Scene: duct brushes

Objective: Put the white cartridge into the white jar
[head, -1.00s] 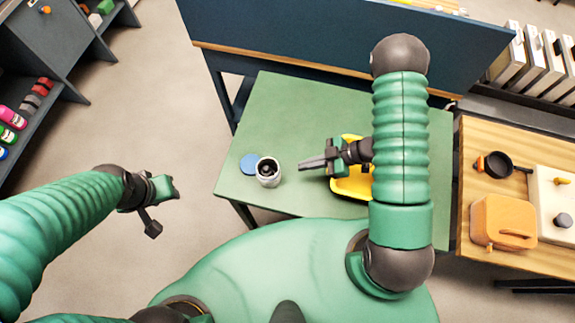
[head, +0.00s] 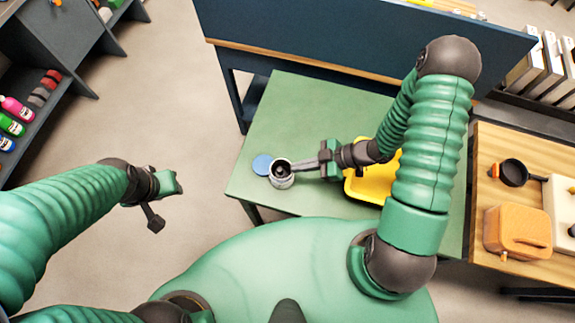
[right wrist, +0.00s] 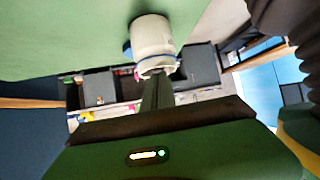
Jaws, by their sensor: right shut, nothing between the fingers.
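The white jar (head: 282,177) stands upright and open on the green table, its inside dark around a small pale spot I cannot make out. My right gripper (head: 301,168) is shut and empty. Its fingertips are at the jar's right side, close to the rim; I cannot tell if they touch. In the right wrist view the jar (right wrist: 152,40) appears just beyond the shut fingers (right wrist: 157,92). I cannot pick out the white cartridge in any view. My left gripper (head: 160,199) hangs over the floor left of the table, its fingers unclear.
A blue disc (head: 262,165) lies beside the jar. A yellow tray (head: 372,184) sits right of it, partly hidden by my right arm. A dark blue panel (head: 330,42) stands behind the green table (head: 300,105). The table's far left is clear.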

